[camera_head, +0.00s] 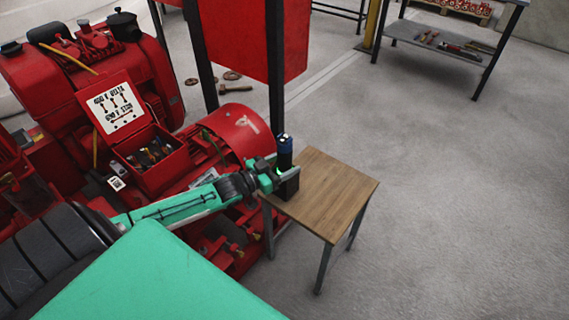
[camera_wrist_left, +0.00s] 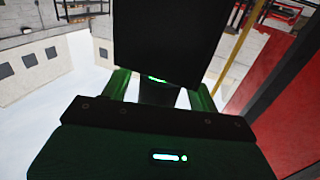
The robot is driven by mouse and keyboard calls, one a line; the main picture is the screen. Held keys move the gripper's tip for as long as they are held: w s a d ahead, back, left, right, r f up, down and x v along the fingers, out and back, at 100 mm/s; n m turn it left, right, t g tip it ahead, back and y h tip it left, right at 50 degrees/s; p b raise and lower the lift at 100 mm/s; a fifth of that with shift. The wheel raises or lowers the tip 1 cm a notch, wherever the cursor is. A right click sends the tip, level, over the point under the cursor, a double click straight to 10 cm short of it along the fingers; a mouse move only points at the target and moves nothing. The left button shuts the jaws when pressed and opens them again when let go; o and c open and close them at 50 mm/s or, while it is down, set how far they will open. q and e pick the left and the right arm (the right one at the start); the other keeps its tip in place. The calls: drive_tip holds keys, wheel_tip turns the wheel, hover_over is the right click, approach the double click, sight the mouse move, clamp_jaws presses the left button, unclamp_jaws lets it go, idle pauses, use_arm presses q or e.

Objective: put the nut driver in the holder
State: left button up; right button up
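The nut driver (camera_head: 285,152) is a dark upright tool with a blue band near its top. It stands above the left edge of the small wooden table. My left gripper (camera_head: 283,174) is around its lower part and appears shut on it. In the left wrist view, the green fingers (camera_wrist_left: 160,97) lie either side of a dark shaft, below a large black body of the nut driver (camera_wrist_left: 165,40). A black block (camera_head: 289,187), which looks like the holder, is directly below at the table edge. Whether the tool touches or sits in it is hidden. My right gripper is out of view.
The wooden table top (camera_head: 335,190) is bare to the right of the block. A red pump set (camera_head: 235,130) with an open box stands close on the left. A red panel (camera_head: 250,35) on dark posts rises behind. A workbench (camera_head: 435,40) stands farther back; the right floor is clear.

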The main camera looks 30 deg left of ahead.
use_arm(q)
drive_tip(key=shift+s+a+r, duration=0.1)
drive_tip(key=shift+s+a, duration=0.15)
drive_tip(key=shift+s, duration=0.25)
drive_tip(key=p+v, duration=0.2)
drive_tip(key=v, duration=0.9)
drive_tip(key=s+d+f+n+g+y, duration=0.1)
drive_tip(key=s+d+f+g, duration=0.15)
drive_tip(key=d, duration=0.45)
drive_tip(key=s+d+f+g+y, duration=0.2)
drive_tip(key=s+d+f, duration=0.15)
drive_tip(key=d, duration=0.45)
drive_tip(key=s+d+r+n+g+y, duration=0.1)
drive_tip(key=s+d+r+g, duration=0.2)
drive_tip(key=s+d+g, duration=0.2)
drive_tip(key=s+d, duration=0.3)
drive_tip(key=s, duration=0.3)
drive_tip(key=shift+d+r+g+y, duration=0.2)
drive_tip(key=shift+r+g+y, duration=0.1)
drive_tip(key=shift+r+g, duration=0.05)
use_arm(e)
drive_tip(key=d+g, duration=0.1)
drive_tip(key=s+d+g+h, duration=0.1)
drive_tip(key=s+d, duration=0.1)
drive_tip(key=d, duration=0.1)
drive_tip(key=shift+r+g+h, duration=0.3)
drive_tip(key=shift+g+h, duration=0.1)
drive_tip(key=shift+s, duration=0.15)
